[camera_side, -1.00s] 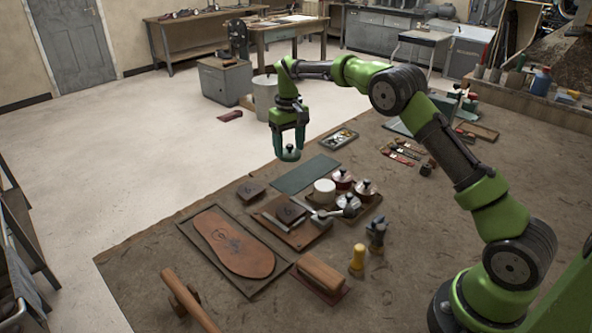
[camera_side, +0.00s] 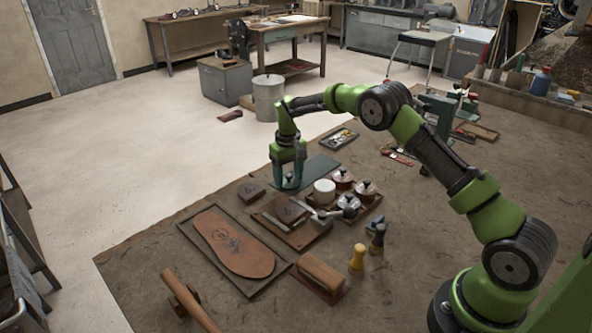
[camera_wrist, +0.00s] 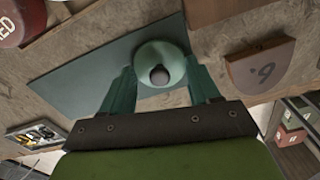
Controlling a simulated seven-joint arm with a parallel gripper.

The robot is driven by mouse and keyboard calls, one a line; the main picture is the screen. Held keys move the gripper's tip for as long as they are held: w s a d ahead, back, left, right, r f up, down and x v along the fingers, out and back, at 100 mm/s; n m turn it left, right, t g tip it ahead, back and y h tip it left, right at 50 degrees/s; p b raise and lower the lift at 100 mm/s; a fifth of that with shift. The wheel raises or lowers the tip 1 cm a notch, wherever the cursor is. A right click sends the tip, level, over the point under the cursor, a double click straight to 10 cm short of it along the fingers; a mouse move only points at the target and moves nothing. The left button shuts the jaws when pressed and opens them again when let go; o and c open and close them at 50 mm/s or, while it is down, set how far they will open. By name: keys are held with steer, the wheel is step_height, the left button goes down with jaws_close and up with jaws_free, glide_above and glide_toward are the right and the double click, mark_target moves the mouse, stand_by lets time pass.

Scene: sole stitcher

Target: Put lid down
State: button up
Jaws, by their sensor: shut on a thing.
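The lid (camera_wrist: 160,62) is a round pale green disc with a dark knob (camera_wrist: 159,75) in the wrist view. My gripper (camera_side: 289,184) is shut on it, with one finger at each side. In the side view the held lid shows only faintly between the fingers, low over the near left end of a flat dark green mat (camera_side: 318,167). In the wrist view the mat (camera_wrist: 85,75) lies beneath the lid. I cannot tell whether the lid touches the mat.
A tray (camera_side: 368,217) just right of my gripper holds a white pot (camera_side: 325,189) and several knobbed pots (camera_side: 343,178). A dark block (camera_side: 251,191) lies to the left, and a small tray of parts (camera_side: 340,139) behind. A leather sole (camera_side: 233,245) lies in front.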

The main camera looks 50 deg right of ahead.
steer(key=shift+f, duration=0.15)
steer(key=o, duration=1)
step_height(320, 180, up, 12)
step_height(320, 180, up, 10)
steer(key=t, duration=0.2)
glide_above(288, 175)
steer(key=s+a, duration=0.3)
steer(key=s, duration=0.3)
steer(key=s+a+r+t+y, duration=0.1)
steer(key=s+a+r+t, duration=0.15)
steer(key=s+r, duration=0.55)
steer(key=s+a+f+t, duration=0.1)
steer(key=s+f, duration=0.1)
steer(key=s, duration=0.4)
steer(key=s+a+f+m, duration=0.1)
steer(key=s+a+f, duration=0.1)
steer(key=s, duration=0.4)
steer(key=s+a+f+t+y, duration=0.1)
steer(key=s+a+f, duration=0.1)
steer(key=s, duration=0.5)
steer(key=shift+s+a+m+t, duration=0.1)
steer(key=shift+m+t, duration=0.25)
steer(key=shift+m, duration=0.05)
